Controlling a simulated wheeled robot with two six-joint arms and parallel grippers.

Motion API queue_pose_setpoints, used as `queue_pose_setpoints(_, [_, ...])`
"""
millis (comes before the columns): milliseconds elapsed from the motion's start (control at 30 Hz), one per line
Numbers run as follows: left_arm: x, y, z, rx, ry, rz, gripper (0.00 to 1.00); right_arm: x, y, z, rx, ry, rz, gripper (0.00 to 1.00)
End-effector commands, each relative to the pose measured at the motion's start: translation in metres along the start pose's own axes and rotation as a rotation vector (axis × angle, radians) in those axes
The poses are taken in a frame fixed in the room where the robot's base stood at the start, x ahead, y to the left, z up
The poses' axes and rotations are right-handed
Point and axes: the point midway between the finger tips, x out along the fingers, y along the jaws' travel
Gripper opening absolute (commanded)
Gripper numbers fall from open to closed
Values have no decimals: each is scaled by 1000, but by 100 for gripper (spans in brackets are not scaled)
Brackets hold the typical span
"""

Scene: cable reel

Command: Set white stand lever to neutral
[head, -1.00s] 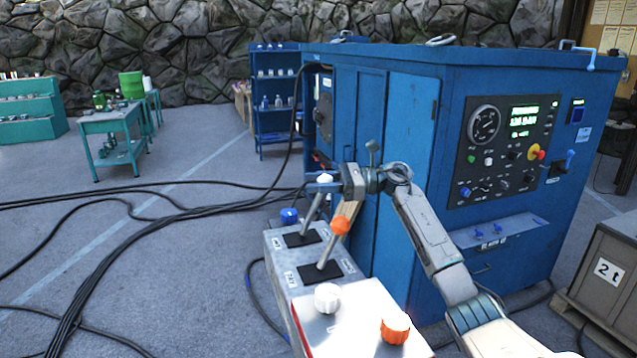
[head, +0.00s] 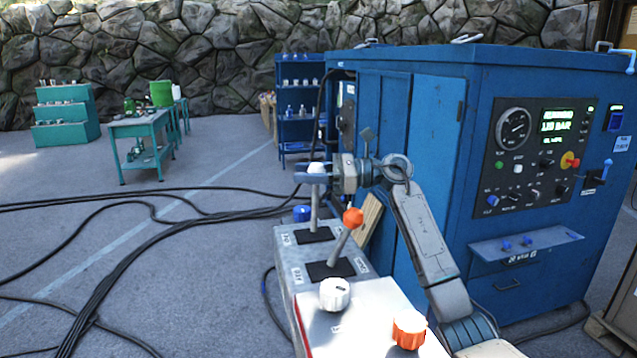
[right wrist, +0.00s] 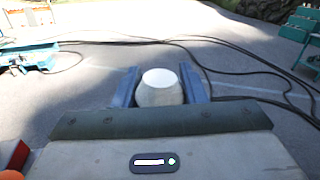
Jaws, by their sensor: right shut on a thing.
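The white-knobbed lever (head: 314,208) rises almost upright from the far black slot plate of the grey stand (head: 288,262). My right gripper (head: 310,177) is shut on its white knob (head: 317,168). In the right wrist view the white knob (right wrist: 160,88) sits between the two blue fingers of the right gripper (right wrist: 160,92). Nearer on the same stand, the orange-knobbed lever (head: 344,236) leans to the right, apart from the gripper. My left gripper is not in view.
A white dial knob (head: 335,294) and an orange knob (head: 409,329) sit on the stand's near top. A blue knob (head: 301,213) shows by its far end. A large blue cabinet (head: 410,120) stands right. Black cables (head: 130,240) cross the floor at left.

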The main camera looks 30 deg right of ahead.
Motion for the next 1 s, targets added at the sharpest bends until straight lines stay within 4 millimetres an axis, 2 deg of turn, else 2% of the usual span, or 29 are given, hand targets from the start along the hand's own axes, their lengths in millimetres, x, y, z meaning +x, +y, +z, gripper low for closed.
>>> queue_pose_setpoints(33, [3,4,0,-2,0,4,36,2,2,-8,7,7,8,0])
queue_pose_setpoints(300, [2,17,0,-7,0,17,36,3,2,-8,10,9,9,0])
queue_pose_setpoints(333, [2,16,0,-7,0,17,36,3,2,-8,10,10,9,40])
queue_pose_setpoints(433, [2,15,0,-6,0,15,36,2,2,-8,10,9,7,59])
queue_pose_setpoints(767, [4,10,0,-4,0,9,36,-2,1,-6,5,7,3,59])
queue_pose_setpoints(867, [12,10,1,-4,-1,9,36,-12,1,-8,4,7,2,59])
queue_pose_setpoints(1000, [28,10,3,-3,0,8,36,-40,1,-10,4,9,1,59])
